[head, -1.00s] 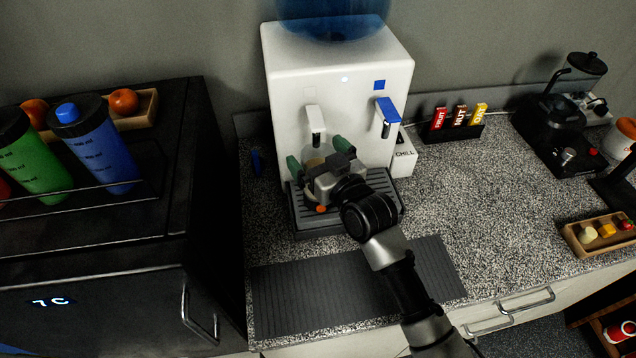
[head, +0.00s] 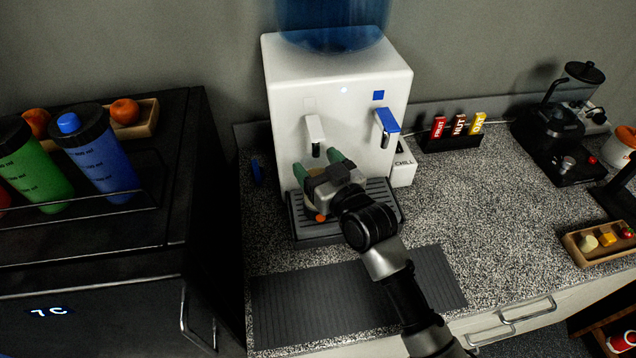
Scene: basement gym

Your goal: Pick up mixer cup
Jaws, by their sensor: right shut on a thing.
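My right gripper (head: 319,168) reaches to the front of the white water dispenser, over its drip tray (head: 318,229). Its two green-tipped fingers are shut on the mixer cup (head: 316,203). The cup is mostly hidden by the gripper and wrist; only a small pale part with an orange spot shows beneath them. It stands at the tray, below the white tap; I cannot tell whether its base touches the tray. My left gripper is not in view.
The dispenser (head: 290,85) has a white tap and a blue tap (head: 387,122). A ribbed grey mat (head: 300,310) lies in front, bare. Blue (head: 103,160) and green (head: 35,170) bottles stand left on a black fridge.

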